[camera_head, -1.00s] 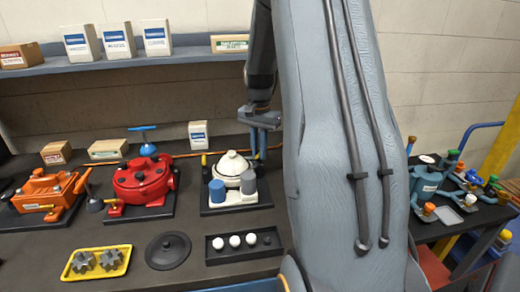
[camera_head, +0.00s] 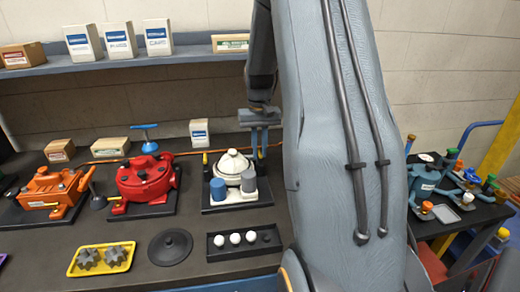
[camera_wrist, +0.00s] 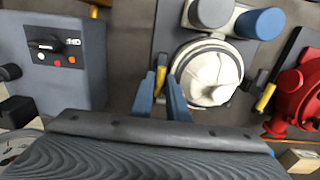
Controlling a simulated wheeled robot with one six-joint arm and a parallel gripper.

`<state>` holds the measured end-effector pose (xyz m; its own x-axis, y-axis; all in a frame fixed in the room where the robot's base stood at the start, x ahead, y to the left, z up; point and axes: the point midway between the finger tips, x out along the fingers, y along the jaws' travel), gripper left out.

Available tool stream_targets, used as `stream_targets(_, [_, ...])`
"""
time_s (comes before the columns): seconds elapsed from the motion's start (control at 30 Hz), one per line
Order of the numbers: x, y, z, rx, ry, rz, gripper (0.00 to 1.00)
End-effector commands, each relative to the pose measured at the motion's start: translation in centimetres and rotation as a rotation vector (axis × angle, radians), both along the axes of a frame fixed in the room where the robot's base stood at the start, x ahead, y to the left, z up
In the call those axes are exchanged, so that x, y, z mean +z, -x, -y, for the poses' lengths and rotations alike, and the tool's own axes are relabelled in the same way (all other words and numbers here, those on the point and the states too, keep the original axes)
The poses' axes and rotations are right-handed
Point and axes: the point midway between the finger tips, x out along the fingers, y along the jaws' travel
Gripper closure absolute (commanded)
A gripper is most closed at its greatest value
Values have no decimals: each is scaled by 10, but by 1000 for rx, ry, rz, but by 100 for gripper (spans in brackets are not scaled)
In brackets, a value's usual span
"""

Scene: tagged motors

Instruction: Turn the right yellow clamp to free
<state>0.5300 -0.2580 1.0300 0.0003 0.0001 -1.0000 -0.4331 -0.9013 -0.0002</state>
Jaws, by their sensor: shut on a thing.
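The white motor with a domed lid (camera_head: 233,164) stands on a black base plate, with two grey and blue cylinders in front. It also shows in the wrist view (camera_wrist: 210,75). Its right yellow clamp shows at the left of the lid in the wrist view (camera_wrist: 160,80). My gripper (camera_head: 260,154) points down at the right side of the white motor. In the wrist view its blue fingers (camera_wrist: 162,88) are shut on this clamp, one on each side. The left yellow clamp (camera_wrist: 265,97) stands at the lid's other side, apart from my gripper.
A red motor (camera_head: 146,180) and an orange motor (camera_head: 50,187) stand to the left. A grey control box (camera_wrist: 68,60) is close beside my gripper. A black tray with white balls (camera_head: 222,252), a dark round lid (camera_head: 170,246) and a yellow gear tray (camera_head: 122,266) lie in front.

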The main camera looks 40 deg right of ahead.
Motion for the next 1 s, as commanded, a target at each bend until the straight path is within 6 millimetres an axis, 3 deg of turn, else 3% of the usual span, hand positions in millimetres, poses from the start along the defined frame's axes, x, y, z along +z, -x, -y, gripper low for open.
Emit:
stream_targets(0.47, [0, 1, 0, 15, 0, -1, 100])
stream_targets(0.5, [0, 1, 0, 14, -1, -2, 82])
stream_targets(0.6, [0, 1, 0, 14, 0, -1, 67])
stream_targets(1.0, [8, 0, 0, 13, 0, 1, 67])
